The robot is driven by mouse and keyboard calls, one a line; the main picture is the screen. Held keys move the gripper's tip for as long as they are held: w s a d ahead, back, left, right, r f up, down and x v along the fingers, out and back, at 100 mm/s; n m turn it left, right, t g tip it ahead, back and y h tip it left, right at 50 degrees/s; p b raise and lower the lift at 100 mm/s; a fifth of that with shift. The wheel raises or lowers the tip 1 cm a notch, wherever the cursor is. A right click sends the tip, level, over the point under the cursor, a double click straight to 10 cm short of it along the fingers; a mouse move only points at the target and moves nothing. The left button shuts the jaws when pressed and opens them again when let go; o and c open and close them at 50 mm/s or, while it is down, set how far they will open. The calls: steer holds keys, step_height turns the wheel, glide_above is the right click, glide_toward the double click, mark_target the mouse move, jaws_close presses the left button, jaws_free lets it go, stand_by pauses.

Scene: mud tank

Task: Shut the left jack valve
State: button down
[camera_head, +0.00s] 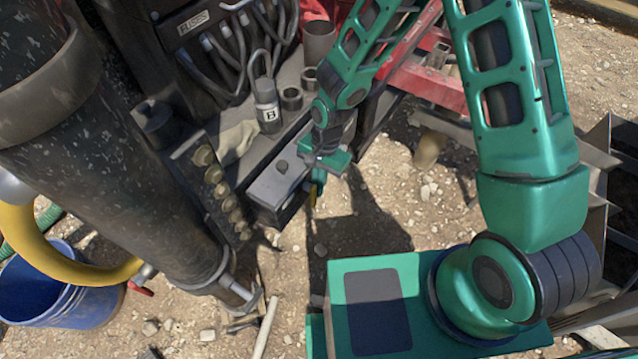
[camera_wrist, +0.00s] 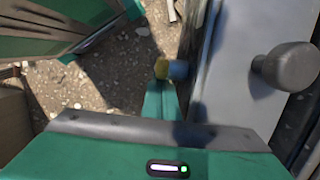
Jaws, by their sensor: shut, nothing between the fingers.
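My gripper (camera_head: 316,168) is at the side of a long grey box (camera_head: 270,188), with its fingers pointing down. In the wrist view its green fingers (camera_wrist: 161,92) are together and empty. A small valve-like fitting with a yellow end and a blue body (camera_wrist: 177,69) sits just beyond the fingertips, beside the grey box. Its yellow part (camera_head: 312,195) also shows in the head view, just below the gripper. I cannot tell whether finger and fitting touch, or whether the fitting is open or shut. The fingers hide part of it.
A dark knob (camera_wrist: 285,67) stands on top of the grey box. A blue bucket (camera_head: 75,300) is at lower left. Gravel ground lies below.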

steer(key=w+d+r, duration=0.4)
steer(key=w+r, duration=0.1)
steer(key=r, duration=0.4)
steer(key=shift+r, duration=0.3)
steer(key=shift+w, duration=0.1)
steer(key=s+d+r+t+h, duration=0.1)
steer(key=s+d+r, duration=0.1)
steer(key=d+r, duration=0.7)
steer(key=s+d+r+h, duration=0.15)
steer(key=d+r, duration=0.45)
steer(key=d, duration=0.7)
steer(key=s+d+r, duration=0.4)
steer(key=s+d, duration=0.1)
steer(key=s, duration=0.4)
steer(key=s+d+r+n+y, duration=0.1)
steer(key=s+d+r, duration=0.3)
steer(key=s, duration=0.6)
steer(key=shift+d+t, duration=0.4)
steer(key=shift+d, duration=0.5)
steer(key=shift+r, duration=0.1)
